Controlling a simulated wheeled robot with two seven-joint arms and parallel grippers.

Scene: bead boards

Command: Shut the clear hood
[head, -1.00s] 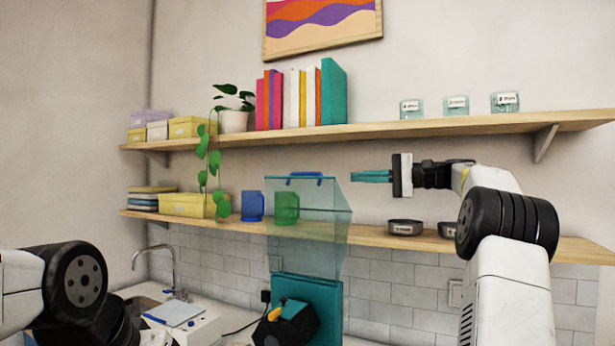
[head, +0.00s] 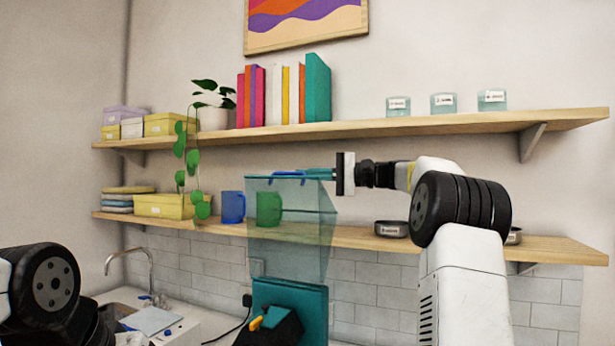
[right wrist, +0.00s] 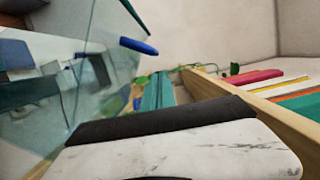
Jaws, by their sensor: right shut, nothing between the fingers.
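The clear hood (head: 288,232) stands raised and open above a teal base (head: 300,306) in the head view. A blue handle (head: 291,173) sits along its top edge. My right gripper (head: 318,174) is shut and empty, with its teal fingers at the hood's top right, close to the handle; I cannot tell whether they touch. In the right wrist view the hood (right wrist: 60,85) fills the left side, with its blue handle (right wrist: 138,46) near the teal fingers (right wrist: 158,92).
A lower shelf (head: 350,238) runs behind the hood, with a blue mug (head: 232,207) and a dark tin (head: 391,229) on it. An upper shelf (head: 370,124) holds books (head: 318,88) and jars. A sink tap (head: 150,272) stands at the lower left.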

